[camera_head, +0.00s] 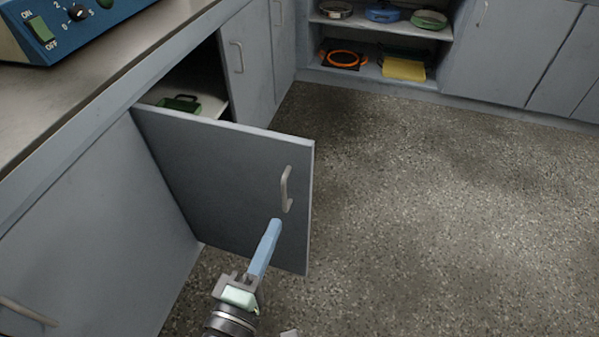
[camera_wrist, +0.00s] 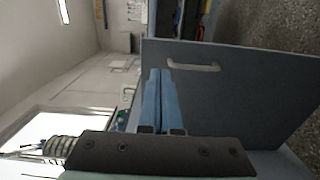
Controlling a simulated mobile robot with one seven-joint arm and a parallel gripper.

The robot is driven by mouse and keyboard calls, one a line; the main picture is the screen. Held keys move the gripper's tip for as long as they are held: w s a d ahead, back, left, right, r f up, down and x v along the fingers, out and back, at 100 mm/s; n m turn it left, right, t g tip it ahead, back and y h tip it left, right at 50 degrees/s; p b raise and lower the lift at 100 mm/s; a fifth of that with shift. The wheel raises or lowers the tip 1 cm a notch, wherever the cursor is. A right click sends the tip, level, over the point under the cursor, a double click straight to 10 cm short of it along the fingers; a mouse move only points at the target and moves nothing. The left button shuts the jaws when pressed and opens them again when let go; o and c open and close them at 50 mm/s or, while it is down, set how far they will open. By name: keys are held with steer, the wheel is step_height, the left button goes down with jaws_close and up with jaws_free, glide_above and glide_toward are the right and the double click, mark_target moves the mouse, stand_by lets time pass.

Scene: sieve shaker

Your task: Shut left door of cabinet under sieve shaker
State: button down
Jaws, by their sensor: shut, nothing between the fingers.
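The left cabinet door (camera_head: 225,175) stands wide open, swung out from the cabinet under the counter. Its outer face, with a vertical metal handle (camera_head: 286,189), shows in the head view. My gripper (camera_head: 275,224) is shut and empty, its blue fingers in front of that face, just below and left of the handle. In the wrist view the door (camera_wrist: 245,95) fills the right side, with its handle (camera_wrist: 193,66) beyond the fingertips (camera_wrist: 160,72). I cannot tell whether the fingertips touch the door. The sieve shaker (camera_head: 70,25), a blue unit with a dial and switch, sits on the counter.
Inside the open cabinet a green item (camera_head: 180,104) lies on a shelf. The neighbouring door (camera_head: 247,65) is shut. An open shelf (camera_head: 380,50) at the back holds sieves and coloured items. The speckled floor (camera_head: 440,200) to the right is clear.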

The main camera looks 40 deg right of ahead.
steer(key=b, duration=0.3)
glide_toward(305, 163)
steer(key=x, duration=0.7)
